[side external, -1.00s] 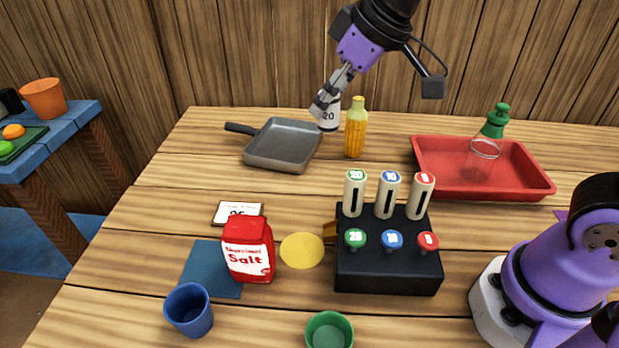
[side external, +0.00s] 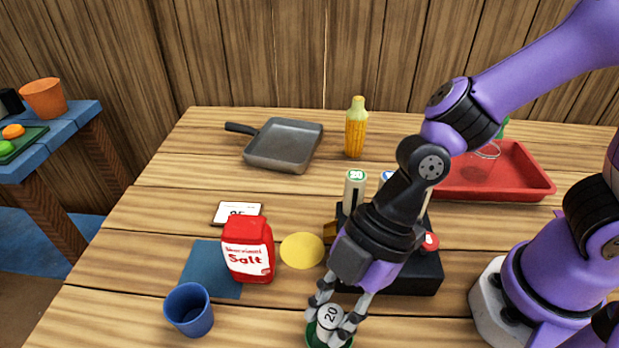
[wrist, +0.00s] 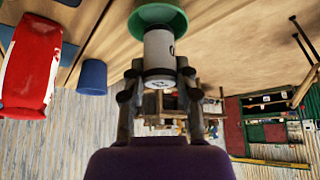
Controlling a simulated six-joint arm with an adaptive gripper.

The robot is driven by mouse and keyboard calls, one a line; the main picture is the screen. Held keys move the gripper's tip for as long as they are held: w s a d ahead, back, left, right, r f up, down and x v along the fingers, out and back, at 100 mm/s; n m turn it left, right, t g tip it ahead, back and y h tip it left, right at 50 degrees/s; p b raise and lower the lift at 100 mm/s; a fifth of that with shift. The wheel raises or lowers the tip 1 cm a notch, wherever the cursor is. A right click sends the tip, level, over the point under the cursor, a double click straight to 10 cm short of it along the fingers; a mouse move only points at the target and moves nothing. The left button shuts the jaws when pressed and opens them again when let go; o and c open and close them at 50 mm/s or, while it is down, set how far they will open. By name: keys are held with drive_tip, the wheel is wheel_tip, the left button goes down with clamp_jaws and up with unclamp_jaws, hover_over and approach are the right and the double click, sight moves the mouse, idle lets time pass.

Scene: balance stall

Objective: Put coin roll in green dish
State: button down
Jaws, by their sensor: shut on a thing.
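The coin roll, a white cylinder marked 20 (side external: 330,317), is held between the fingers of my gripper (side external: 336,318) at the front of the table. My gripper (wrist: 158,80) is shut on it in the wrist view, where the coin roll (wrist: 159,50) shows its end face. The green dish (side external: 346,344) is right under and around the lower part of the roll; much of it is hidden by the roll and fingers. In the wrist view the roll's far end overlaps the green dish (wrist: 158,14). I cannot tell whether the roll touches the dish bottom.
A blue cup (side external: 189,310) and a red salt bag (side external: 248,250) stand to the left. A black box (side external: 405,275) with several slotted posts is close behind, partly covered by my arm. A pan (side external: 283,146), corn bottle (side external: 355,128) and red tray (side external: 520,178) are at the back.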

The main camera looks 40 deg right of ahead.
drive_tip(key=shift+f, duration=1.2)
drive_tip(key=c, duration=0.6)
unclamp_jaws()
drive_tip(key=shift+f, duration=0.15)
drive_tip(key=shift+r, duration=0.3)
drive_tip(key=v, duration=1.1)
drive_tip(key=w+d+r+m+t+h, duration=0.1)
drive_tip(key=d+m+h, duration=0.1)
drive_tip(key=d+m, duration=0.3)
drive_tip(key=w+d+r+m+t+h, duration=0.2)
drive_tip(key=d+m, duration=0.4)
drive_tip(key=m, duration=0.1)
drive_tip(key=w+d+r+m+t+h, duration=0.1)
drive_tip(key=d+m+t+h, duration=0.1)
drive_tip(key=d+m, duration=0.3)
drive_tip(key=shift+w+d+r+m, duration=0.2)
drive_tip(key=shift+d+m, duration=0.2)
drive_tip(key=shift+d, duration=0.2)
